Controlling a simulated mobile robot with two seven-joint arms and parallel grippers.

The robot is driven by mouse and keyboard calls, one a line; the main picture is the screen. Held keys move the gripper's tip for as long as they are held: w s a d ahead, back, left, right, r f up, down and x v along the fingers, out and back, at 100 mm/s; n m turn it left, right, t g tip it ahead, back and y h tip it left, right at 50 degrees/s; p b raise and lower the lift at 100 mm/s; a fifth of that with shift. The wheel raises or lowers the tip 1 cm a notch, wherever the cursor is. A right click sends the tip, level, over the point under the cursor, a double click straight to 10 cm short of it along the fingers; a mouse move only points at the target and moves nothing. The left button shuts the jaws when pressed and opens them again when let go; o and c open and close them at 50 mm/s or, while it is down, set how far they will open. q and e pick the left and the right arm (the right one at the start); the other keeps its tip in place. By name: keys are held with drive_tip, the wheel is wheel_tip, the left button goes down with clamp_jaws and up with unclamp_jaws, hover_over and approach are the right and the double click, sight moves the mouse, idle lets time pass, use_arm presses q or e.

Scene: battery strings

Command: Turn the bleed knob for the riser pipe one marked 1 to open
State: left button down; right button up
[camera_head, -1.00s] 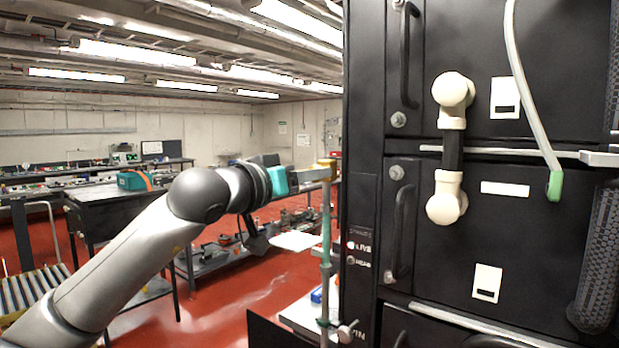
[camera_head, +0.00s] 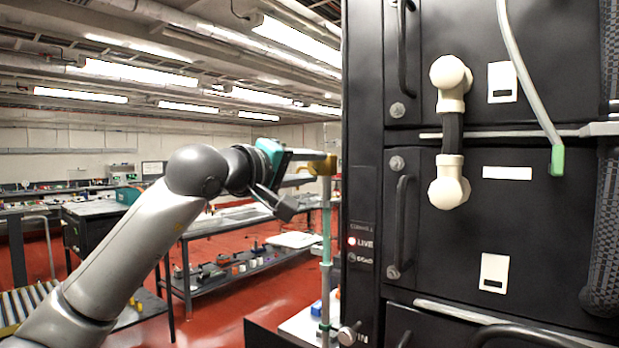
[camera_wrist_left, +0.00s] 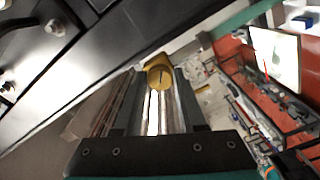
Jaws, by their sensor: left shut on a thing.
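A brass-coloured knob (camera_head: 322,165) sits at the top of a thin upright riser pipe (camera_head: 326,228) beside the black cabinet. My left gripper (camera_head: 312,170) reaches it from the left and is shut on it. In the left wrist view the round brass end of the knob (camera_wrist_left: 160,72), with a dark line across it, shows between the far ends of the two fingers (camera_wrist_left: 160,92). I cannot read a number 1 on the pipe or knob. My right gripper is not in view.
A tall black cabinet (camera_head: 470,232) with handles, white pipe fittings (camera_head: 450,85) and a hanging grey hose (camera_head: 522,75) fills the right side. A small metal tap (camera_head: 348,334) is low by the pipe. A workbench (camera_head: 225,226) stands behind my arm.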

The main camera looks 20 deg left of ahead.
use_arm(q)
drive_tip(key=n+b, duration=0.2)
drive_tip(key=n, duration=0.4)
drive_tip(key=shift+f+n, duration=0.1)
drive_tip(key=shift+n, duration=0.2)
drive_tip(key=n+b, duration=0.2)
drive_tip(key=n, duration=0.4)
drive_tip(key=n+b, duration=0.1)
drive_tip(key=n, duration=0.5)
drive_tip(key=shift+n, duration=0.3)
drive_tip(key=n+b, duration=0.1)
drive_tip(key=n, duration=0.5)
drive_tip(key=shift+n, duration=0.3)
drive_tip(key=c, duration=0.5)
unclamp_jaws()
